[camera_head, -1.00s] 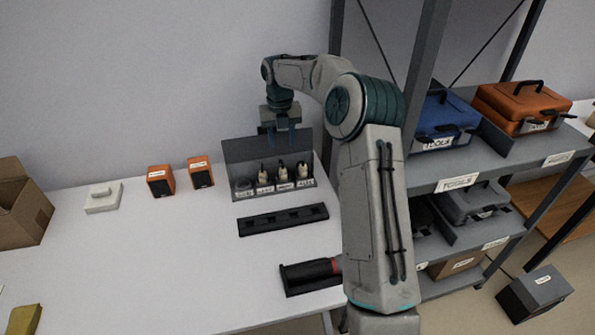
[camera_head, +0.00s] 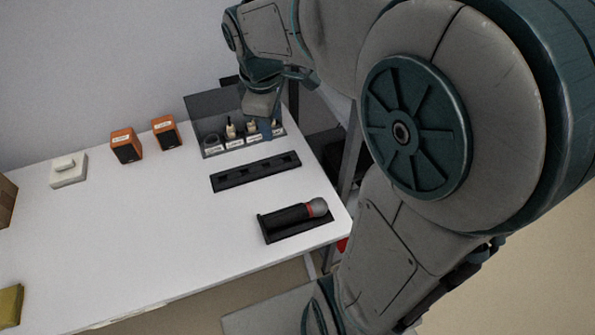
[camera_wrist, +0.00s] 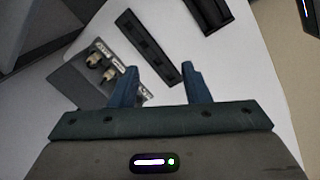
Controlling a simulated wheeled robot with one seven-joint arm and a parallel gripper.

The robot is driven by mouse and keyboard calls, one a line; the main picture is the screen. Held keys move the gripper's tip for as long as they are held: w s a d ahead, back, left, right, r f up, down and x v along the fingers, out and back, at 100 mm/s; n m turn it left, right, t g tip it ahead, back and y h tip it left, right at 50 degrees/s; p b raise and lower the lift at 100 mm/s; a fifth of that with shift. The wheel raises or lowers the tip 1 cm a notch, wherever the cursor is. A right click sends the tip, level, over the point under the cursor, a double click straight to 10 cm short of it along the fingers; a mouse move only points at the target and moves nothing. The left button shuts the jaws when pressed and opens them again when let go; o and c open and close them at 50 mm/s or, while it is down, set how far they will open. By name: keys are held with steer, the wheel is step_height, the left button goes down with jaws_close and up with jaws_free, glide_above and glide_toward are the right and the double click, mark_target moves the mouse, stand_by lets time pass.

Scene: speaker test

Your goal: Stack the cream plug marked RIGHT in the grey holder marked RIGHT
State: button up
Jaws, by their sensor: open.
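A dark grey open box with a raised back (camera_head: 207,107) stands at the back of the white table. Several cream plugs (camera_head: 231,129) stand in it behind white labels (camera_head: 233,144), too small to read, so I cannot tell which is marked RIGHT. My gripper (camera_wrist: 160,72) is open and empty. In the head view it hangs over the box's right part and hides some of it. In the wrist view two cream plugs (camera_wrist: 94,60) show left of my fingers; the left finger covers part of the box. No holder marked RIGHT can be made out.
A dark slotted strip (camera_head: 255,173) lies in front of the box. A microphone (camera_head: 318,207) lies on a black stand (camera_head: 290,225) near the table's right edge. Two orange speakers (camera_head: 126,146) and a white block (camera_head: 68,170) stand left. The table's middle is clear.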

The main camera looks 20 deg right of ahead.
steer(key=s+f+m+t+y, duration=0.1)
steer(key=s+f+m, duration=0.2)
steer(key=s+m, duration=0.8)
steer(key=shift+s+d+m, duration=0.3)
steer(key=shift+s+d, duration=0.05)
steer(key=shift+s, duration=0.45)
steer(key=shift+r+p, duration=0.35)
steer(key=shift+p, duration=0.05)
